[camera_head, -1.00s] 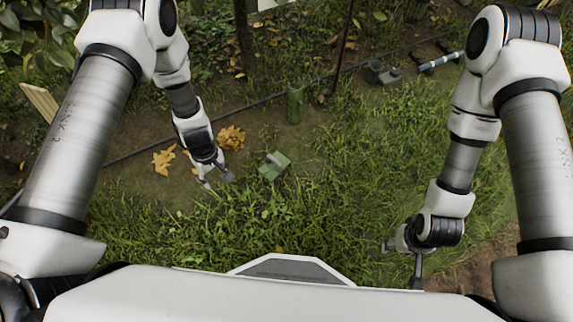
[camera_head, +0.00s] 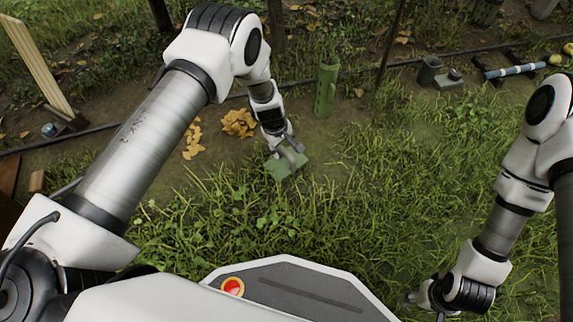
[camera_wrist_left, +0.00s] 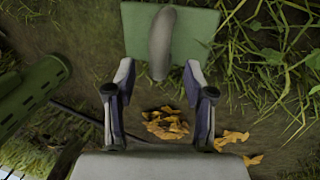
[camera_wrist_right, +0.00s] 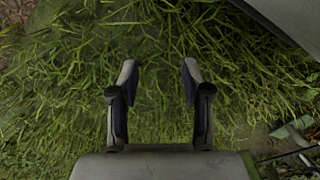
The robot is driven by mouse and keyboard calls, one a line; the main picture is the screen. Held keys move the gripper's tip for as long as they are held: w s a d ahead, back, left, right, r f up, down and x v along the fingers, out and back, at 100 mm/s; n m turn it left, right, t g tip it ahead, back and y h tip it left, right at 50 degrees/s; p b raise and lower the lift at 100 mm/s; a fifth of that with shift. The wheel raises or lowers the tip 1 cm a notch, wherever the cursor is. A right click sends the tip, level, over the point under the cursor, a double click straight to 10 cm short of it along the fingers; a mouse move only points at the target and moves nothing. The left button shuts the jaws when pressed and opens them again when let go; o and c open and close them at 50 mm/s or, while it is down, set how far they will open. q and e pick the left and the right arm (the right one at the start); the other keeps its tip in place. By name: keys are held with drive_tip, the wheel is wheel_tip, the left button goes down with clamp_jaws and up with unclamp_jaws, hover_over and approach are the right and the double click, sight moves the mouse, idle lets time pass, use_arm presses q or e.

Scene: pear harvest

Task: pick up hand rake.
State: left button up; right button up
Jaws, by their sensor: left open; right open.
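A green flat tool (camera_head: 287,164) with a grey curved handle lies on the ground at the grass edge; I take it as the hand rake, though no teeth show. In the left wrist view its green plate (camera_wrist_left: 190,32) is at the top, with the handle (camera_wrist_left: 162,42) pointing down between my fingers. My left gripper (camera_head: 284,148) is open just above the tool; it also shows in the left wrist view (camera_wrist_left: 160,68). Whether the fingers touch the handle, I cannot tell. My right gripper (camera_wrist_right: 157,75) is open and empty over grass, low at the right in the head view (camera_head: 425,302).
A green slotted cylinder (camera_head: 325,90) stands just behind the tool. Dry leaves (camera_head: 238,123) lie to the left. A dark hose (camera_head: 215,103) crosses behind. A dark pot (camera_head: 430,70) and a blue-white striped rod (camera_head: 515,71) are at the back right. Open grass lies in front.

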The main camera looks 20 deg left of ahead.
sight(285, 151)
use_arm(q)
drive_tip(key=f+b, duration=0.2)
drive_tip(key=f, duration=0.1)
drive_tip(key=f+b, duration=0.1)
drive_tip(key=f, duration=0.1)
drive_tip(key=shift+w+d+b, duration=0.35)
drive_tip(key=shift+w+d, duration=0.05)
drive_tip(key=shift+r, duration=0.3)
drive_tip(key=shift+c, duration=0.4)
clamp_jaws()
